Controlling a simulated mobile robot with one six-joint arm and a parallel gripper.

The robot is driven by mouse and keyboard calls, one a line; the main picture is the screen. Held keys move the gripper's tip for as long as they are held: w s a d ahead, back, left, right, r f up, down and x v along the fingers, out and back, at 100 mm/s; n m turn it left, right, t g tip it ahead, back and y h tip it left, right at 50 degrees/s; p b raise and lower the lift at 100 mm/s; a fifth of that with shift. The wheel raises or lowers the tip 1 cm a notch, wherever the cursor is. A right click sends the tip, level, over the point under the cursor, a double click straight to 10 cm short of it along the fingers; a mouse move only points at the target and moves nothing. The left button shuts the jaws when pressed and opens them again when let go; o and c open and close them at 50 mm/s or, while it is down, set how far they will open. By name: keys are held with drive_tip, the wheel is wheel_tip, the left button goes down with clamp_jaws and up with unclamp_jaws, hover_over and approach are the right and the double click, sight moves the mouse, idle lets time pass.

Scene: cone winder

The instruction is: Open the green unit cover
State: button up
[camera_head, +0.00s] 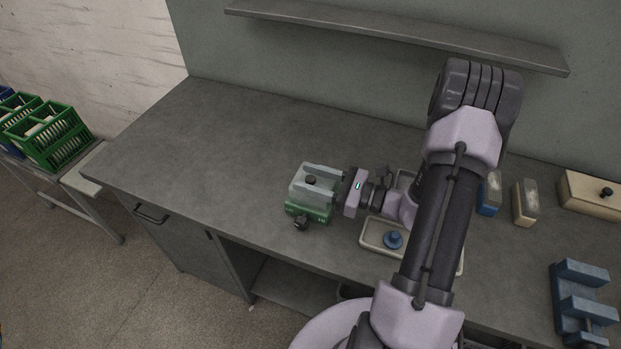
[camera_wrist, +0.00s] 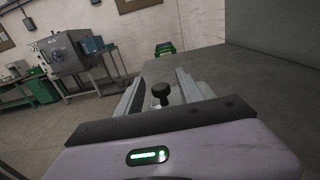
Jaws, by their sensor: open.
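The green unit (camera_head: 308,213) stands on the grey bench, with a pale cover on top. A dark round knob (camera_head: 311,180) rises from the cover, and it also shows in the wrist view (camera_wrist: 161,90). My gripper (camera_wrist: 161,78) reaches over the cover from the right, as the head view also shows (camera_head: 313,179). It is open, with one finger on each side of the knob and gaps between them. The cover looks closed on the unit. My fingers hide part of the cover. A second dark knob (camera_head: 300,223) sits on the unit's front.
A beige tray (camera_head: 375,246) with a blue round part (camera_head: 393,240) lies under my arm. Blue and beige blocks (camera_head: 524,203) stand to the right. A shelf (camera_head: 400,34) hangs on the back wall. The bench left of the unit is clear.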

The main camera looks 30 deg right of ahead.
drive_tip(key=shift+c, duration=0.2)
clamp_jaws()
idle(1.1)
